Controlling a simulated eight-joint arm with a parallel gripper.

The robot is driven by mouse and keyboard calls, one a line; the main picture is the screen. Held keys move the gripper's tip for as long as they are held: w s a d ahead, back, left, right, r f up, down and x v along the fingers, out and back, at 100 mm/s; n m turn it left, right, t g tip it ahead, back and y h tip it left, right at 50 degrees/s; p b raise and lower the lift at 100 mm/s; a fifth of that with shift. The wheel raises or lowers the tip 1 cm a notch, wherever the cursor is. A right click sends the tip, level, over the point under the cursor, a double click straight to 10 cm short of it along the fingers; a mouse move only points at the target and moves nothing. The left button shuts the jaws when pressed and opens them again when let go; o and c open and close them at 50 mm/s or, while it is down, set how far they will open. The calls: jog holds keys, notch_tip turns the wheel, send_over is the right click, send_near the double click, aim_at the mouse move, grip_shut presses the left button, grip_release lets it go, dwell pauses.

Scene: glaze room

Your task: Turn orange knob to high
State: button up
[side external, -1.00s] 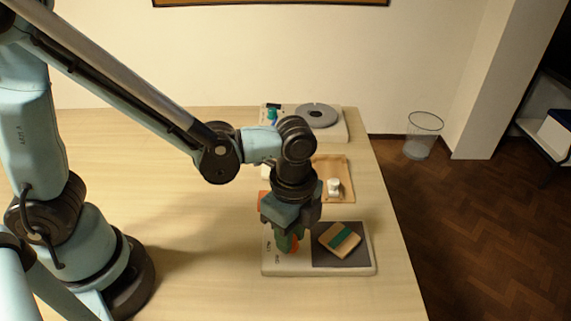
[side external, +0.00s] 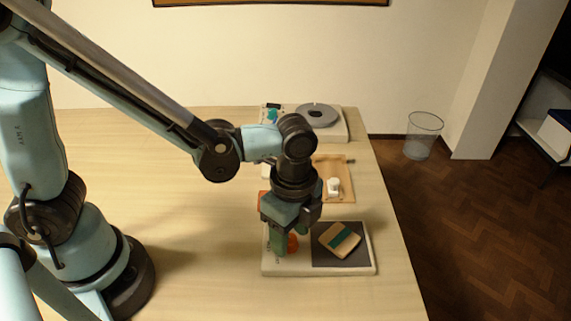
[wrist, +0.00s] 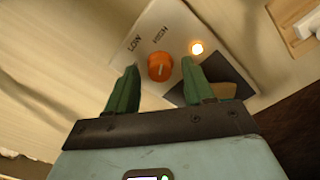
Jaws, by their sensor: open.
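The orange knob (wrist: 160,67) sits on a pale panel between the open green fingers of my gripper (wrist: 159,80) in the wrist view. The words LOW and HIGH are printed on the panel beyond it. A light mark shows on the knob, but I cannot tell which label it points to. In the side view the knob (side external: 293,243) is partly visible beside a green finger of my gripper (side external: 284,246), low over the panel's left part. No contact between fingers and knob is clear.
The panel (side external: 300,271) carries a dark plate with a tan block banded in green (side external: 339,240). A small lamp (wrist: 197,48) glows by the knob. Behind are a wooden tray (side external: 345,165) with a white piece and another device with a grey disc (side external: 317,116).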

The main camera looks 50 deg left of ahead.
aim_at(292, 236)
notch_tip(292, 236, up, 12)
jog(key=shift+w, duration=0.2)
dwell(0.4)
jog(key=shift+f, duration=0.1)
jog(key=a+f+n+t, duration=0.1)
jog(key=a+n+t, duration=0.6)
jog(key=a+n, duration=0.9)
jog(key=shift+w+a+n+t, duration=0.3)
jog(key=shift+w+a+n, duration=0.1)
jog(key=shift+n, duration=0.1)
